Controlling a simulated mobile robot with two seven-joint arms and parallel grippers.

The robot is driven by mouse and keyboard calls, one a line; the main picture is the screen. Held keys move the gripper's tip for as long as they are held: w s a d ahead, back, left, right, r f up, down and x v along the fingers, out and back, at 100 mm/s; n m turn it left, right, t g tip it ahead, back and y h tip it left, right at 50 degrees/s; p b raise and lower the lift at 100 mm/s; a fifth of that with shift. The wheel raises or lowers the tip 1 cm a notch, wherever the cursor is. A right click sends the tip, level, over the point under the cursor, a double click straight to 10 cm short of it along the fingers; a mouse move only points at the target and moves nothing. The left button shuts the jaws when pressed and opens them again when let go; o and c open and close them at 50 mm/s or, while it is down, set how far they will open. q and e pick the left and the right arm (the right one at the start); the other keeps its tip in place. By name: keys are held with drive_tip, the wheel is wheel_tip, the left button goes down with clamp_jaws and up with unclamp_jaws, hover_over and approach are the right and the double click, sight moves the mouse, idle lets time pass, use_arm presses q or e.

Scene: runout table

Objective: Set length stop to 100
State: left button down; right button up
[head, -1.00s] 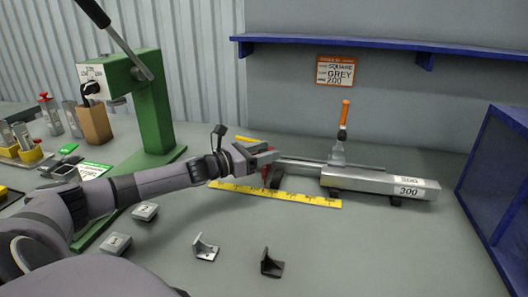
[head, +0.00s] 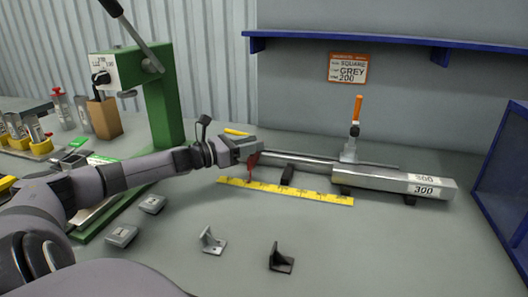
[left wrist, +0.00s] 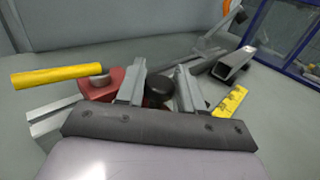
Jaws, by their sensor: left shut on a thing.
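The length stop is a red block (head: 253,161) on a grey rail (head: 300,158) behind the yellow scale (head: 290,191). Its red pointer stands over the left part of the scale; I cannot read the figures. In the left wrist view the red block (left wrist: 98,85) carries a yellow lever (left wrist: 55,75), and a black knob (left wrist: 158,88) sits between the fingers. My left gripper (head: 252,147) is at the stop, shut on it, seemingly by the black knob. In the left wrist view its fingers (left wrist: 158,82) flank the knob. My right gripper is not in view.
A square tube (head: 385,180) marked 300 lies at the right, by an orange-handled clamp (head: 354,125). A green press (head: 163,110) stands at the left. Two angle brackets (head: 212,241) lie in front. A card (head: 348,67) reads SQUARE, GREY, 200.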

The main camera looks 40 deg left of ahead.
use_arm(q)
drive_tip(key=shift+s+a, duration=0.15)
drive_tip(key=shift+a, duration=0.15)
drive_tip(key=c, duration=0.9)
unclamp_jaws()
drive_tip(key=shift+o, duration=0.2)
drive_tip(key=shift+s+f, duration=0.1)
drive_tip(key=shift+s, duration=0.05)
drive_tip(key=shift+v, duration=1)
drive_tip(key=shift+p+v, duration=1.4)
drive_tip(key=shift+v, duration=0.2)
drive_tip(key=shift+p+v, duration=0.4)
drive_tip(key=shift+v, duration=0.4)
